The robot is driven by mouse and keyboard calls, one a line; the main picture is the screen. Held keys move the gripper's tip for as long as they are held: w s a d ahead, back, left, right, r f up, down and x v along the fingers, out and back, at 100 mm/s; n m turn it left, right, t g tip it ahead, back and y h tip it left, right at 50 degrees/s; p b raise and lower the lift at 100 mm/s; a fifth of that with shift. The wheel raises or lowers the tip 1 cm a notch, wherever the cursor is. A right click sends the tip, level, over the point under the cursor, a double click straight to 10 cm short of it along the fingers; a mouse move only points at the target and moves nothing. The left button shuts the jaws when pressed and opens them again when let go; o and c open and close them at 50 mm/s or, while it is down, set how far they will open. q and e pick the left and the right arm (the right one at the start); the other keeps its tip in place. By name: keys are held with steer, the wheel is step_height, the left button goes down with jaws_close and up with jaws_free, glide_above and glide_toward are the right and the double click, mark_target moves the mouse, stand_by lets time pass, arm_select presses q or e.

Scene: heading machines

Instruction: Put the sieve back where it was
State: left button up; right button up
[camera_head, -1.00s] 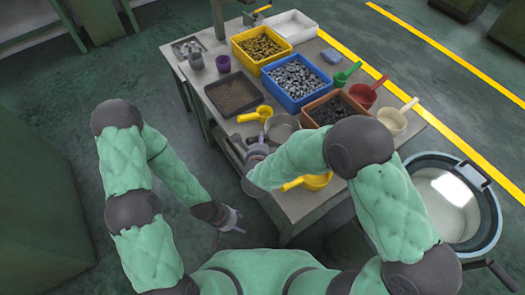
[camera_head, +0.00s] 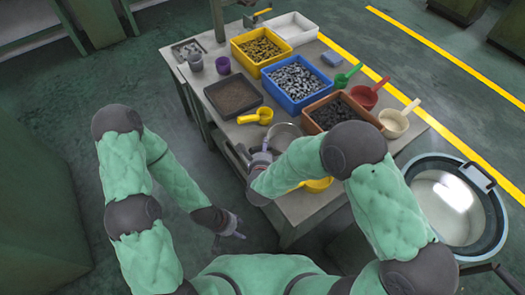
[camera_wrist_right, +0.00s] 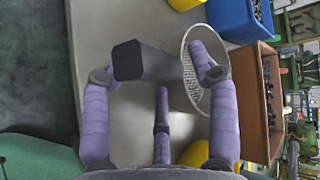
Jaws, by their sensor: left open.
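The sieve (camera_head: 285,137) is a round grey-rimmed bowl near the table's front edge, partly hidden by my right arm. In the right wrist view its mesh bowl (camera_wrist_right: 194,98) and dark, square-ended handle (camera_wrist_right: 150,63) show. My right gripper (camera_head: 262,160) is beside the sieve at the table edge. In the right wrist view its purple fingers (camera_wrist_right: 158,75) are spread wide, with the handle between the tips and one finger over the bowl. They do not look closed on it. My left gripper (camera_head: 235,229) is open and empty, low in front of the table.
A yellow scoop (camera_head: 264,116) lies behind the sieve. Yellow (camera_head: 236,47), blue (camera_head: 297,108) and brown (camera_head: 310,128) bins hold small parts. Green, red and cream scoops line the right side. A dark tray (camera_head: 210,94) stands left. A round drum (camera_head: 490,240) stands right of the table.

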steer(key=shift+s+r, duration=0.4)
steer(key=shift+s, duration=0.05)
steer(key=p+v, duration=0.3)
steer(key=v, duration=0.8)
steer(key=shift+f, duration=0.15)
